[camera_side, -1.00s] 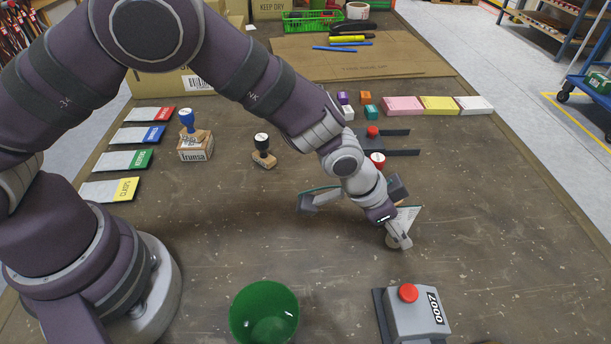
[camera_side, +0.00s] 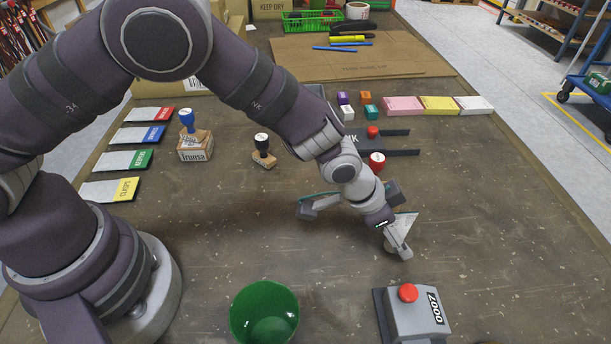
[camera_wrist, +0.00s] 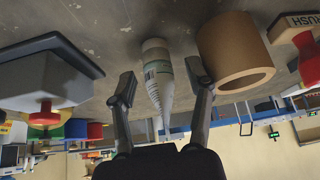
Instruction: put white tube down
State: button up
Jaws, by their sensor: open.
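The white tube (camera_wrist: 157,75) has a pale green label, a wide cap end and a tapered end. In the wrist view its tapered end points back between the fingers of my gripper (camera_wrist: 161,82). A gap shows on each side of the tube, so my gripper is open around it. In the side view the tube (camera_side: 398,235) is tilted, with its cap end low and towards the lower right, just beyond my gripper (camera_side: 388,222). I cannot tell for sure whether the cap touches the table.
A brown cardboard roll (camera_wrist: 237,50) is close to the right finger in the wrist view. A grey device with a red button (camera_side: 415,312) stands in front of the tube, and a green bowl (camera_side: 264,312) front left. Bare table (camera_side: 500,215) lies to the right.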

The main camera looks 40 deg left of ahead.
jog(key=s+a+r+n, duration=0.1)
jog(key=s+a+r, duration=0.1)
jog(key=a+r, duration=0.25)
jog(key=s+a+r+n+y, duration=0.1)
jog(key=s+a+r, duration=0.1)
jog(key=a+r, duration=0.3)
jog(key=s+a+r+n, duration=0.1)
jog(key=s+a+r, duration=0.25)
jog(key=r, duration=0.35)
jog(key=s+a+r+n+y, duration=0.3)
jog(key=s+a+n, duration=0.2)
jog(key=s+a, duration=0.3)
jog(key=shift+s+a+t, duration=0.15)
jog(key=shift+a+t, duration=0.15)
jog(key=shift+a, duration=0.65)
